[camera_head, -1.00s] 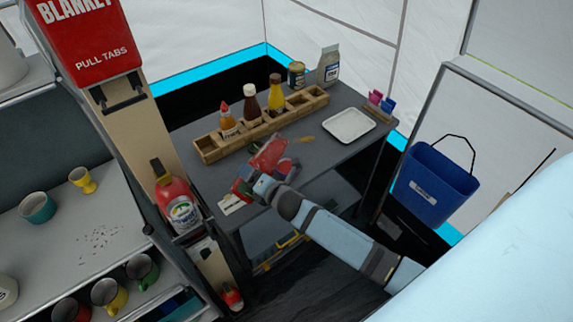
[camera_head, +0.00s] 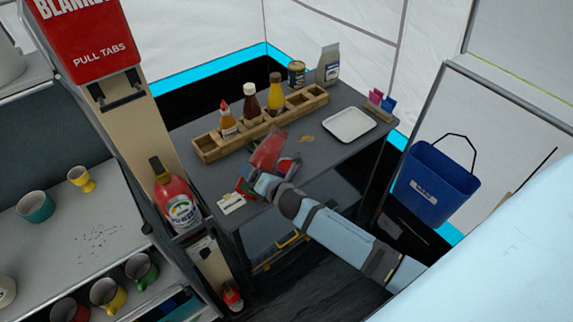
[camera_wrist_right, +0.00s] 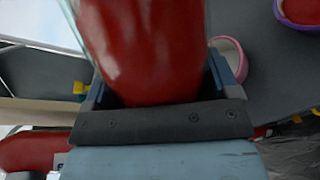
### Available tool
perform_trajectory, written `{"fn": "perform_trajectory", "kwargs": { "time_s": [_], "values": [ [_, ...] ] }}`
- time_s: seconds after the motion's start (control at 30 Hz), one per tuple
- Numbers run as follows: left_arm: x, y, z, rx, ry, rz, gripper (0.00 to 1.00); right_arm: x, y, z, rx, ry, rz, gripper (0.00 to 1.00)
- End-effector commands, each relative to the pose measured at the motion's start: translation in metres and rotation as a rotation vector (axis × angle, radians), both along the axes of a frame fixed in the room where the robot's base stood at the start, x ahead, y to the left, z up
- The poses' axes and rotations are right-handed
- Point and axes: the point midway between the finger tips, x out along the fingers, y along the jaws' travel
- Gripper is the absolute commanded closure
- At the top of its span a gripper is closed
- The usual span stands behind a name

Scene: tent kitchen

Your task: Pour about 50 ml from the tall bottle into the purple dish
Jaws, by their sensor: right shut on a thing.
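My right gripper (camera_head: 266,184) is shut on the tall bottle (camera_head: 268,152), which is red and leans to the upper right over the table. In the right wrist view the bottle (camera_wrist_right: 145,50) fills the space between the jaws; its mouth is out of frame. The purple dish (camera_wrist_right: 281,14) is partly in view at the top right of the right wrist view, with red inside it. In the head view a small dish with red inside (camera_head: 288,166), likely the same one, sits just right of the bottle, partly hidden by my arm. My left gripper is not in view.
A pink-rimmed dish (camera_wrist_right: 242,60) is beside the gripper in the right wrist view. A wooden rack (camera_head: 207,150) with several sauce bottles stands behind on the table (camera_head: 335,160). A white tray (camera_head: 349,125) lies to the right. A blue bucket (camera_head: 437,188) hangs beyond.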

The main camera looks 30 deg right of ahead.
Motion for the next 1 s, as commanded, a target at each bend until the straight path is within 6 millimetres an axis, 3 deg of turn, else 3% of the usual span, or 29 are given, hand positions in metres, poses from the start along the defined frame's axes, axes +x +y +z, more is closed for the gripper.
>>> {"fn": "perform_trajectory", "kwargs": {
  "time_s": [0.63,0.87,1.0],
  "values": [
    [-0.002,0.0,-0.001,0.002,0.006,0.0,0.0,0.002,-0.001,0.007,-0.019,-0.011,0.001,0.82],
    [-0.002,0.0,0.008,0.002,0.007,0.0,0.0,0.005,-0.013,0.031,-0.198,-0.064,0.001,0.82],
    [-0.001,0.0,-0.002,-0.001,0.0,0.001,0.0,0.005,-0.013,0.026,-0.332,-0.102,0.001,0.82]
  ]
}}
